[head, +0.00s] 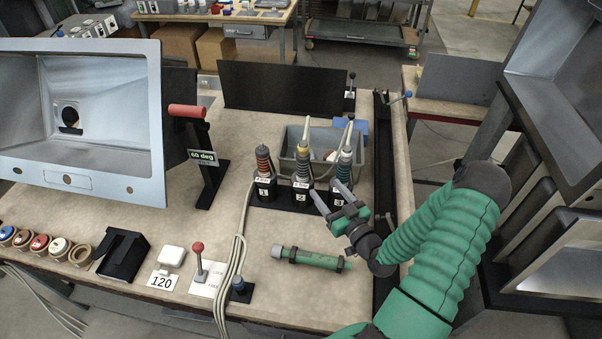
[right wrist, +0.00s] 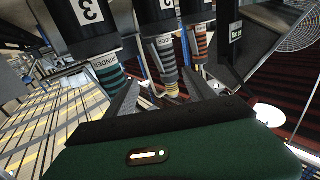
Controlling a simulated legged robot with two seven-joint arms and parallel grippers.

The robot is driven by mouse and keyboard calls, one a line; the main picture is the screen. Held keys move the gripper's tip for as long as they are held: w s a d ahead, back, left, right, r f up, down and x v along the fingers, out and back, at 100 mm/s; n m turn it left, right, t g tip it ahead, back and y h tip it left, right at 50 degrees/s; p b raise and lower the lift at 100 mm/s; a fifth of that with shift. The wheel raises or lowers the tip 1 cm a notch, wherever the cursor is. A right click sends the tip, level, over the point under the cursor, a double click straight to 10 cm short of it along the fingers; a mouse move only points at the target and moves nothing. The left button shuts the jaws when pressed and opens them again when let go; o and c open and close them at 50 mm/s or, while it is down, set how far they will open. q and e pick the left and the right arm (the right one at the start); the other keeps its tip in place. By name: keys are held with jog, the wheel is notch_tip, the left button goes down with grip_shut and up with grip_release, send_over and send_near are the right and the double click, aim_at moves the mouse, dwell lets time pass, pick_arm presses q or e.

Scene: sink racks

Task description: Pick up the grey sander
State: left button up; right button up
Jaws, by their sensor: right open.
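Three upright corded tools stand in black holders numbered 1, 2 and 3. The tool in holder 1 (head: 264,160) has red bands, the one in holder 2 (head: 302,160) is grey with a yellow top, and the one in holder 3 (head: 344,168) has teal bands. I cannot tell for sure which is the grey sander. My right gripper (head: 331,193) is open and empty, just in front of holders 2 and 3. My left gripper is out of view.
A green cylinder (head: 311,259) lies on the bench below my right gripper. A grey bin (head: 325,140) stands behind the holders. Cables (head: 236,250) run down the bench beside a red-knobbed lever (head: 199,262). A large metal sink-like panel (head: 83,185) stands at left.

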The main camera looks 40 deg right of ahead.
aim_at(301, 169)
jog(key=w, duration=0.8)
jog(key=w+r+p, duration=0.1)
jog(key=w, duration=0.3)
jog(key=shift+a, duration=0.1)
jog(key=w+d, duration=0.1)
jog(key=w+d+f, duration=0.1)
jog(key=w+d, duration=0.1)
jog(key=shift+w+d+p, duration=0.15)
jog(key=shift+d+p, duration=0.1)
jog(key=shift+p, duration=0.15)
jog(key=shift+w+d+f, duration=0.15)
jog(key=shift+d+f, duration=0.05)
jog(key=shift+d, duration=0.05)
jog(key=shift+a, duration=0.25)
jog(key=shift+a+r, duration=0.4)
jog(key=shift+a, duration=0.45)
jog(key=c, duration=0.3)
jog(key=shift+a+r, duration=0.1)
jog(key=shift+a, duration=0.1)
jog(key=shift+c, duration=2.5)
jog(key=shift+d, duration=0.1)
jog(key=shift+c, duration=1.3)
jog(key=shift+d+f, duration=0.3)
jog(key=shift+d, duration=0.25)
grip_shut()
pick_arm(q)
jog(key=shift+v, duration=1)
pick_arm(e)
jog(key=shift+a+r, duration=0.2)
jog(key=shift+a, duration=0.1)
